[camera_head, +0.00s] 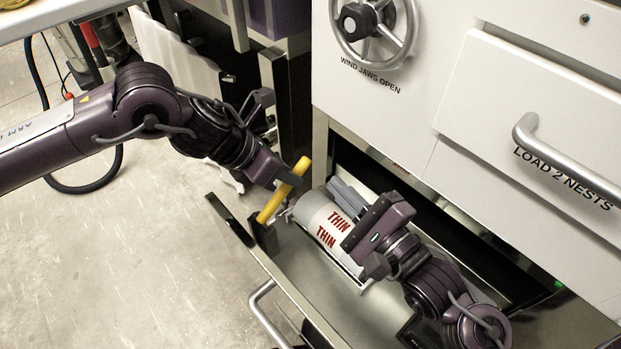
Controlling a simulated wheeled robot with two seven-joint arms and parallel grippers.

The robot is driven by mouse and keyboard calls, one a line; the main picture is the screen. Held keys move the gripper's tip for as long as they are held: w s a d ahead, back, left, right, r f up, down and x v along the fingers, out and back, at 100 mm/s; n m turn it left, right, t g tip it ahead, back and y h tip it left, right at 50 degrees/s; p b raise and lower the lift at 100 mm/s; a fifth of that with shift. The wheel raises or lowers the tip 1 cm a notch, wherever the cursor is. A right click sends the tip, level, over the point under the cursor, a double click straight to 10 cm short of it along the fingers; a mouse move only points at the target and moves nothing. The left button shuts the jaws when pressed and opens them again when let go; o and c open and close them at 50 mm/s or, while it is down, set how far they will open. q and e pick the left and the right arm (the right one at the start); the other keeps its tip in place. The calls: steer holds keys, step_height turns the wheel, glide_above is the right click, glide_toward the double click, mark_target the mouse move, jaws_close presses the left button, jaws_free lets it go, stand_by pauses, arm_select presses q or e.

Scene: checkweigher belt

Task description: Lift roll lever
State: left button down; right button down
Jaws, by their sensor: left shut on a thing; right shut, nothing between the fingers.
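The roll lever is a yellow bar (270,207) at the left end of the open drawer, tilted with its top to the right. My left gripper (288,180) is shut on it near its upper end. A pale grey roll (318,212) printed THIN in red lies in the drawer, just right of the lever. My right gripper (357,236) is shut and empty, over the roll's right part and hiding some of it. Its exact fingertip contact with the roll cannot be told.
The open metal drawer (318,272) has a silver handle (264,312) in front. The white cabinet (385,115) stands behind, with a handwheel (375,28) marked WIND JAWS OPEN and a closed LOAD 2 NESTS drawer (540,105).

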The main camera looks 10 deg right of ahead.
steer(key=f+m, duration=0.1)
steer(key=f+m+g, duration=0.1)
steer(key=f, duration=0.1)
steer(key=f+m+h, duration=0.1)
steer(key=shift+s+d+f+m+g, duration=0.3)
steer(key=shift+s+d+f+g, duration=0.05)
steer(key=shift+s+d+g, duration=0.05)
steer(key=x, duration=1)
steer(key=shift+s, duration=0.1)
steer(key=shift+r, duration=0.1)
